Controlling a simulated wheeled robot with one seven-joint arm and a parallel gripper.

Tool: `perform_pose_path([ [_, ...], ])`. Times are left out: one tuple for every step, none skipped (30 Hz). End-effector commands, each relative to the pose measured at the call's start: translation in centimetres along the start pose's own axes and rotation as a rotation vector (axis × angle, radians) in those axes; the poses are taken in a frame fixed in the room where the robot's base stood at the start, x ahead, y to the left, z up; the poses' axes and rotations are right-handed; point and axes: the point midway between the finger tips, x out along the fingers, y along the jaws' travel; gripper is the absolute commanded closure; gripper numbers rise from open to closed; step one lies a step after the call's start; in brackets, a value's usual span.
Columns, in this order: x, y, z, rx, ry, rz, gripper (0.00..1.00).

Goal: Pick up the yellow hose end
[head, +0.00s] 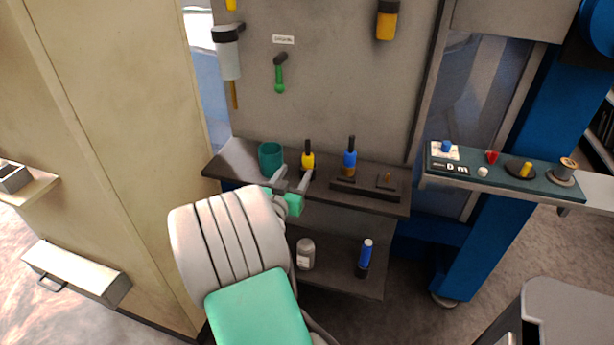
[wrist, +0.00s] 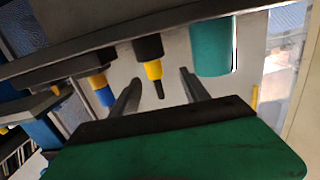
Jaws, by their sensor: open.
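The yellow hose end (head: 307,161) stands upright on the upper dark shelf, with a black neck and dark tip. It stands between a teal cup and a blue-topped piece. In the wrist view the yellow hose end (wrist: 154,71) appears upside down, in line with the gap between the fingers. My gripper (head: 293,178) is open at the front of the shelf, just short of the hose end. In the wrist view my gripper (wrist: 158,88) shows both fingers apart with nothing held. Whether either finger touches the hose end cannot be told.
The teal cup (head: 270,158) stands close on the left. The blue-topped piece (head: 350,162) stands in a dark holder (head: 393,187) on the right. A grey panel (head: 330,95) rises behind.

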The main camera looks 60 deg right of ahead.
Motion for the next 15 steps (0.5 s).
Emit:
perform_pose_path([
  [0.4, 0.8, 0.4, -0.007, 0.032, 0.003, 0.46],
  [0.6, 1.0, 0.2, -0.008, 0.045, 0.002, 0.46],
  [1.0, 1.1, 0.0, -0.009, 0.055, 0.001, 0.46],
  [1.4, 1.2, -0.1, -0.01, 0.058, 0.001, 0.46],
  [1.8, 1.1, -0.3, -0.009, 0.06, 0.0, 0.46],
  [2.4, 1.1, -0.3, -0.008, 0.058, 0.0, 0.46],
  [2.8, 1.2, -0.3, -0.009, 0.058, 0.001, 0.46],
  [3.2, 1.2, -0.3, -0.009, 0.057, 0.0, 0.46],
  [3.7, 1.2, -0.2, -0.009, 0.057, 0.0, 0.46],
  [4.2, 1.3, -0.2, -0.01, 0.057, 0.0, 0.46],
  [4.7, 1.4, -0.1, -0.01, 0.056, 0.0, 0.46],
  [5.4, 1.5, 0.0, -0.01, 0.056, 0.001, 0.46],
  [6.0, 1.5, 0.0, -0.01, 0.056, 0.0, 0.46],
  [6.5, 1.6, 0.1, -0.009, 0.056, 0.001, 0.46],
  [7.2, 1.4, 0.0, -0.009, 0.056, -0.001, 0.46],
])
